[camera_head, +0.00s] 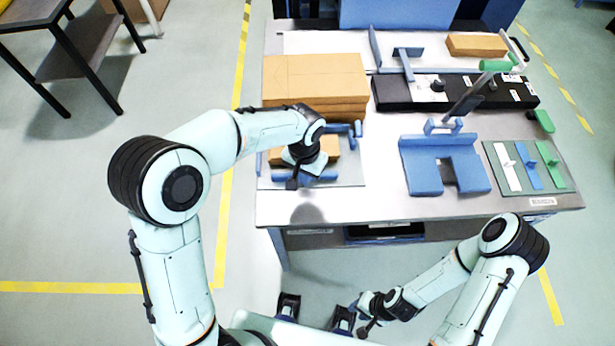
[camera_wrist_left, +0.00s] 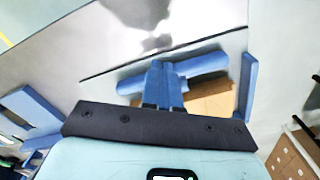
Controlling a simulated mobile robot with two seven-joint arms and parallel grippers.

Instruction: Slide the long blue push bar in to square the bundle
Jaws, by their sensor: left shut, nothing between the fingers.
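The kraft bundle (camera_head: 333,146) lies on a thin grey board (camera_head: 350,172) at the table's left front, partly hidden under my left wrist. The long blue push bar (camera_head: 322,177) lies along the bundle's front side. In the left wrist view the bar (camera_wrist_left: 203,63) shows on both sides of my left fingers, with the brown bundle (camera_wrist_left: 212,104) beside it. My left gripper (camera_wrist_left: 164,75) is shut and empty, its fingertips over the bar's middle; whether they touch it I cannot tell. My right gripper (camera_head: 358,308) is low in front of the table; its fingers are unclear.
A tall kraft stack (camera_head: 315,82) stands just behind the bundle, with blue stops (camera_head: 345,128) between. A black device (camera_head: 455,92), a blue slotted fixture (camera_head: 425,165) and a green mat (camera_head: 505,160) with small tools are to the right. The table between bundle and fixture is clear.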

